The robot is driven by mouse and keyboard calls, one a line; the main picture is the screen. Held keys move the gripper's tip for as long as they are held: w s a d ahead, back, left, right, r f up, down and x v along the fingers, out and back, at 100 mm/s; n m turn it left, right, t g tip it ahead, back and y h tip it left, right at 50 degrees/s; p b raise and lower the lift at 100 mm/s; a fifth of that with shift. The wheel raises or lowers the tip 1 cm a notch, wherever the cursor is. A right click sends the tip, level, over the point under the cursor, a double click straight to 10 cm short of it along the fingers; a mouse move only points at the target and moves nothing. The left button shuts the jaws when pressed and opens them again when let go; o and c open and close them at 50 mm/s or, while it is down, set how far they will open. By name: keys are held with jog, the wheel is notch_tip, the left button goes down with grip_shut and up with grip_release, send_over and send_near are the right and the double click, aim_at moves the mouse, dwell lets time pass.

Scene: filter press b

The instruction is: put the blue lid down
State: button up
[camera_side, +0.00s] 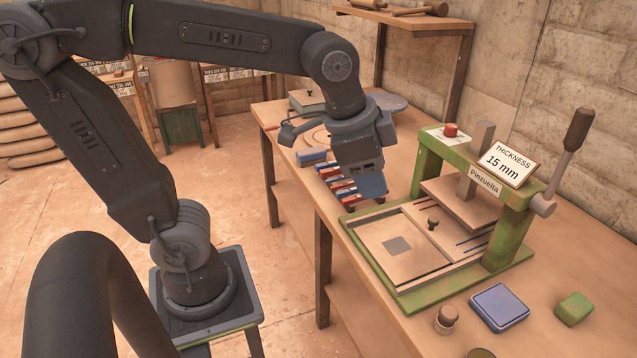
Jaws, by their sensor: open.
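My gripper (362,192) is open and points down over the bench, left of the press and well apart from that blue square. A flat blue piece (373,186) shows right at my gripper's lower end; I cannot tell whether it lies between the fingers or behind them. The fingertips are mostly hidden.
The green press (507,231) with its lever and "15 mm" sign stands right of my gripper. Red, white and blue pieces (343,190) lie close beside my gripper. A small jar (446,319) and a green block (574,308) flank the blue square. A wall shelf (410,19) is behind.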

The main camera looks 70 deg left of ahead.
jog(key=s+a+f+n+t, duration=0.1)
jog(key=s+a+f+n, duration=0.2)
jog(key=s+n, duration=0.3)
jog(key=shift+s+a+y, duration=0.3)
jog(key=shift+s+a, duration=0.25)
jog(key=shift+s, duration=0.15)
